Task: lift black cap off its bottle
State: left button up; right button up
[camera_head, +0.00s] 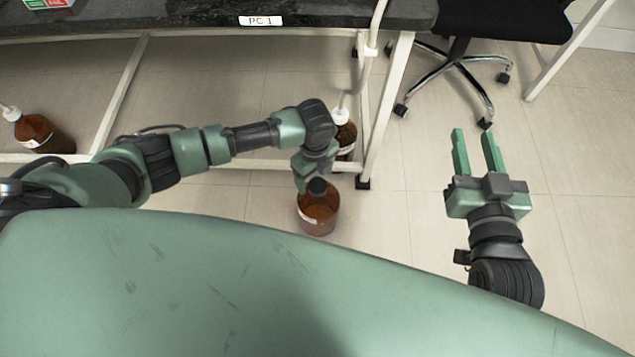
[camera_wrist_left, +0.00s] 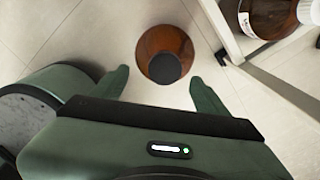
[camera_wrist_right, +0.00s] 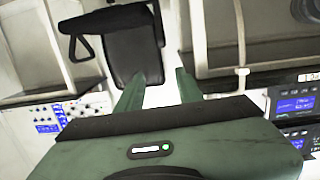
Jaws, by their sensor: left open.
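A brown bottle (camera_head: 318,212) stands upright on the tiled floor in front of the bench, with a black cap (camera_head: 317,187) on its top. In the left wrist view the bottle (camera_wrist_left: 164,44) and its black cap (camera_wrist_left: 164,68) show from above. My left gripper (camera_head: 311,184) is at the cap in the head view. In the left wrist view its open fingers (camera_wrist_left: 158,88) lie to the two sides of the cap, with a gap on each side. My right gripper (camera_head: 476,135) is open and empty, well to the right over the floor.
A brown bottle with a white cap (camera_head: 344,130) stands just behind, by the bench's white leg (camera_head: 388,110). Another brown bottle (camera_head: 38,133) is at the far left. A dark bench top (camera_head: 190,18) and a wheeled chair (camera_head: 461,62) are behind.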

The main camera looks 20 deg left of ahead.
aim_at(316, 183)
pick_arm(q)
jog(key=shift+f, duration=0.5)
jog(key=shift+w+f+b, duration=0.2)
jog(key=shift+f+b, duration=0.3)
jog(key=shift+f, duration=0.1)
jog(key=shift+w+f+b, duration=0.2)
jog(key=shift+f+b, duration=0.3)
jog(key=shift+f, duration=0.1)
notch_tip(316, 183, down, 2)
jog(key=shift+f+b, duration=0.2)
jog(key=shift+b, duration=0.35)
jog(key=c, duration=1.4)
pick_arm(e)
jog(key=s+a+r+t+y, duration=0.1)
jog(key=s+r+t+y, duration=0.2)
jog(key=r+t, duration=0.5)
notch_tip(316, 183, up, 6)
jog(key=shift+s+r+t, duration=0.15)
jog(key=shift+s+t, duration=0.2)
jog(key=shift+t, duration=0.05)
pick_arm(q)
jog(key=shift+r, duration=0.15)
